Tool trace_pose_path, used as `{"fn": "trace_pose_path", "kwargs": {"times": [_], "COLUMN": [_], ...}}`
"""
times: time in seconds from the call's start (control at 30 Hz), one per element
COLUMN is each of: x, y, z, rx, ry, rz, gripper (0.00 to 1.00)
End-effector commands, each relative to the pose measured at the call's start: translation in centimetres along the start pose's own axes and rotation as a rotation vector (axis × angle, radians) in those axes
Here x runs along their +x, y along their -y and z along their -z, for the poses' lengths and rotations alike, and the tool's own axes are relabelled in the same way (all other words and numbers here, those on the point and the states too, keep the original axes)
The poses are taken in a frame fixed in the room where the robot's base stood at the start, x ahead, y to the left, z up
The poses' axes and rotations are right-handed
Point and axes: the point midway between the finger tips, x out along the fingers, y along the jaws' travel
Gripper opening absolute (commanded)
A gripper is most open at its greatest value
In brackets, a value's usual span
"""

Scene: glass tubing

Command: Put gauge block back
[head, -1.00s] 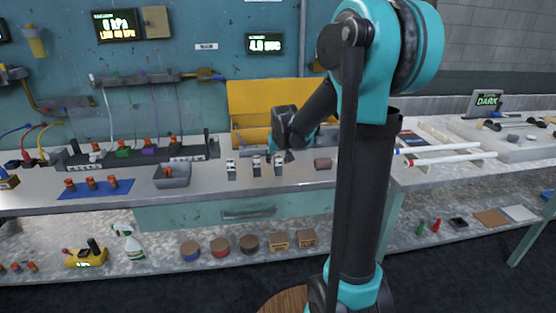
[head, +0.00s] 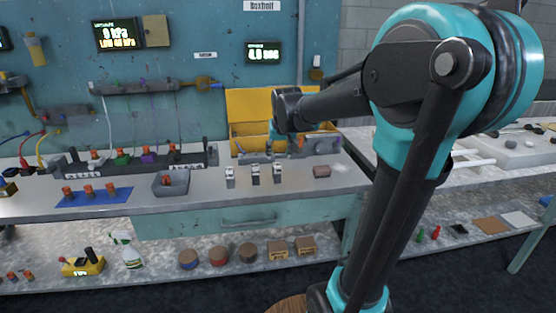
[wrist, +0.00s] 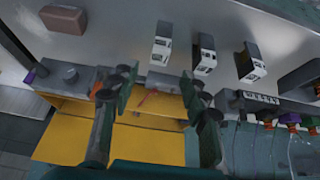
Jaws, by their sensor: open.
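My gripper (wrist: 160,88) is open, its two fingers apart with nothing held between them. It is over the open yellow case (wrist: 105,130) at the back of the bench, which also shows in the head view (head: 245,99). No thing is plainly marked as the gauge block, so I cannot tell which it is. A small brown block (head: 321,171) lies on the bench right of three small black-and-white blocks (head: 255,174). The wrist view shows the brown block (wrist: 63,18) at upper left, clear of the fingers.
A grey rail (wrist: 252,97) with coloured fittings runs along the bench back beside the case. A grey tray (head: 171,184) and a blue mat (head: 95,197) with orange-topped pieces lie at left. The bench front near the black-and-white blocks is clear.

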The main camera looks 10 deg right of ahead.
Motion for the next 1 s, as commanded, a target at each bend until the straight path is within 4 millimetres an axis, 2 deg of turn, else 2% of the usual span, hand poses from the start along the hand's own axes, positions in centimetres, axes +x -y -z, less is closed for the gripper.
{"fn": "trace_pose_path", "kwargs": {"times": [0.2,0.37,0.47,0.57,0.6,0.7,0.8,0.9,1.0], "x": [-1.8,-1.8,-0.8,0.7,1.2,2.4,3.0,3.4,3.5], "y": [0.0,-0.2,-1.0,-2.1,-2.6,-3.4,-3.8,-4.0,-4.0], "z": [0.0,-0.8,-4.5,-11.0,-13.9,-21.0,-26.6,-30.0,-31.3], "rx": [0.000,0.001,0.004,0.005,0.006,0.007,0.005,0.005,0.004], "ry": [0.000,0.004,0.022,0.054,0.068,0.102,0.128,0.143,0.150], "rz": [0.000,-0.001,-0.002,-0.005,-0.005,-0.003,-0.001,0.001,0.002], "gripper": [0.46,0.46,0.46,0.46,0.46,0.46,0.46,0.46,0.46]}}
